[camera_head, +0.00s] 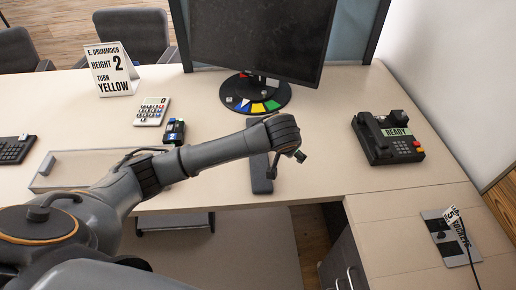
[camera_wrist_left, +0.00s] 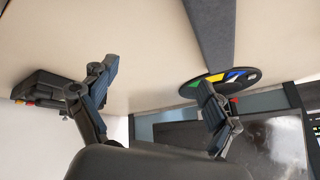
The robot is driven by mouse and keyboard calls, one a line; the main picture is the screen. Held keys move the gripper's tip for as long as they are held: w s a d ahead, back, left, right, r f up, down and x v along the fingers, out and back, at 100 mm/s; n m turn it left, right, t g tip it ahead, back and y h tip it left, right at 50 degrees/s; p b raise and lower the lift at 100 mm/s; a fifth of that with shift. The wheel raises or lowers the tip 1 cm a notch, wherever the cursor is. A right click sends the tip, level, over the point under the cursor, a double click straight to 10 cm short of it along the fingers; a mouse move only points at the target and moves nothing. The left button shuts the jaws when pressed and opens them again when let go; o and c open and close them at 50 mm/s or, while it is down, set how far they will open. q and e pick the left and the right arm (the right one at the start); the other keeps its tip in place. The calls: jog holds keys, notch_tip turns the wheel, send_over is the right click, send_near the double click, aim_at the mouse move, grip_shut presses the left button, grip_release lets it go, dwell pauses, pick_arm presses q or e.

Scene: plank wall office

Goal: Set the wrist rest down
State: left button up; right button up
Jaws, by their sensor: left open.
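The wrist rest (camera_head: 261,176) is a long dark grey bar on the pale desk, in front of the monitor. My left arm crosses over its middle in the head view. In the left wrist view the wrist rest (camera_wrist_left: 210,32) runs in from the top edge, near the right-hand finger. My left gripper (camera_wrist_left: 157,80) is open, with nothing between its fingers. In the head view its fingers are mostly hidden by the wrist. I cannot tell whether a finger touches the bar. My right gripper is not in view.
The monitor (camera_head: 262,38) stands behind on a round base with coloured wedges (camera_head: 254,95). A desk phone (camera_head: 387,137) sits at right. A calculator (camera_head: 152,111), a small dark device (camera_head: 174,131), a sign (camera_head: 112,70) and a keyboard (camera_head: 14,149) are at left. The desk between bar and phone is clear.

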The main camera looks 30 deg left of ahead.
pick_arm(q)
jog(key=a+r+n+g+y, duration=0.1)
jog(key=a+r+n+g, duration=0.25)
jog(key=a+n, duration=0.5)
jog(key=shift+n+t, duration=0.35)
jog(key=p+x, duration=0.1)
jog(key=x, duration=0.6)
jog(key=shift+f, duration=0.25)
jog(key=shift+x, duration=2.65)
jog(key=shift+s+d, duration=0.15)
jog(key=c, duration=1.5)
